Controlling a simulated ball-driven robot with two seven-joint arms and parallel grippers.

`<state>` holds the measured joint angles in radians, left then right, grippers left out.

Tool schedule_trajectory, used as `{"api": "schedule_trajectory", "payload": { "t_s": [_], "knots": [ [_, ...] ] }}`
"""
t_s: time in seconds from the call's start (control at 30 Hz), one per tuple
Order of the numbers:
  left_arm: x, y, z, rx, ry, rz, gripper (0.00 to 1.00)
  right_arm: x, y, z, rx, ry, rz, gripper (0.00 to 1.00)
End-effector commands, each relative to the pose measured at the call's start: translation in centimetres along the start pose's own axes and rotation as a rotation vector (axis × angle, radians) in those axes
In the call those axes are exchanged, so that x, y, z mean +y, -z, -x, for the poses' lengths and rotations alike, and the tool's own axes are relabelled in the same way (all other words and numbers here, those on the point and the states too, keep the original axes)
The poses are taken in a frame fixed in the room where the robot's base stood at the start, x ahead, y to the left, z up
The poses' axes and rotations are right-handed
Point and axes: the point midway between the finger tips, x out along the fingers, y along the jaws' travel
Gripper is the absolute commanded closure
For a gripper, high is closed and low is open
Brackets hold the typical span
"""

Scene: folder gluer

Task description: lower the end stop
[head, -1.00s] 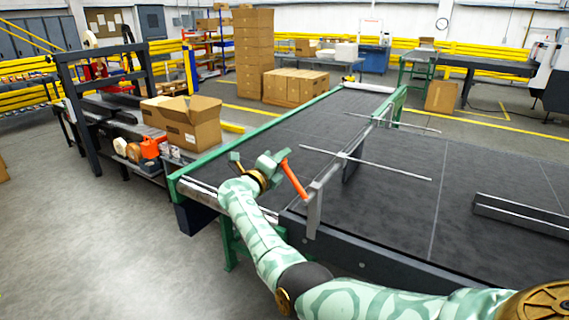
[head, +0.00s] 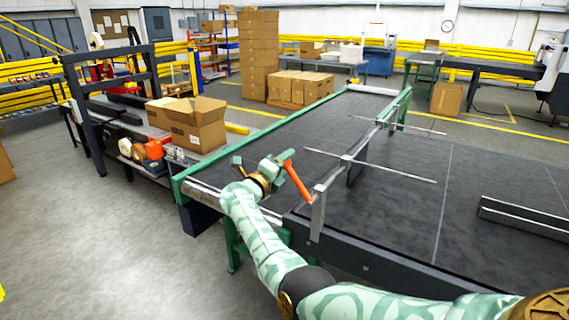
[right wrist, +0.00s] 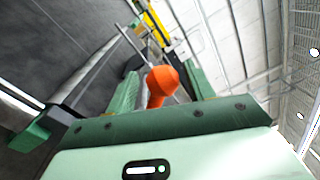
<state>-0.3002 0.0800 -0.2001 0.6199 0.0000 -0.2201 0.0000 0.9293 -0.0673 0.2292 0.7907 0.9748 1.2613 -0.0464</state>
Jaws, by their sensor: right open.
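An orange handle (head: 298,182) slants down to the right, beside the grey metal bar (head: 318,208) at the near end of the belt's side rail. I take this handle and bar to be the end stop's, but cannot be sure. My right gripper (head: 262,168) is open, just left of the handle's upper end. In the right wrist view the handle's rounded orange end (right wrist: 162,80) shows between the two green fingers (right wrist: 160,92). I cannot tell whether they touch it. My left gripper is not in view.
The dark belt table (head: 400,225) with a green frame (head: 270,132) spreads ahead and right. Thin metal rods (head: 385,168) cross above it. An open carton (head: 197,125) stands on the bench at left. The floor (head: 80,240) at left is clear.

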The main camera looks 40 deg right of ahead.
Motion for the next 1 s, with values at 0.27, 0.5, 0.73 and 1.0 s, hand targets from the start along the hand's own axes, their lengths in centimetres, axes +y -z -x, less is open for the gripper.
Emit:
{"api": "schedule_trajectory", "payload": {
  "t_s": [0.27, 0.5, 0.73, 1.0],
  "knots": [
    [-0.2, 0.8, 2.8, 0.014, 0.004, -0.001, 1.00, -0.4, -0.2, 6.2, -0.003, -0.005, -0.002, 0.47],
    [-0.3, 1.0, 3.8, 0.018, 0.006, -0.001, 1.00, -0.1, -0.2, 12.4, -0.003, -0.004, -0.001, 0.47],
    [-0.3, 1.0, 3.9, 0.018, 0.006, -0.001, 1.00, 0.1, -0.1, 15.5, -0.002, -0.003, 0.001, 0.47],
    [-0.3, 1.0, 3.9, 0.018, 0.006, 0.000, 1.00, 0.1, -0.1, 15.9, -0.002, -0.001, 0.001, 0.47]
  ]
}}
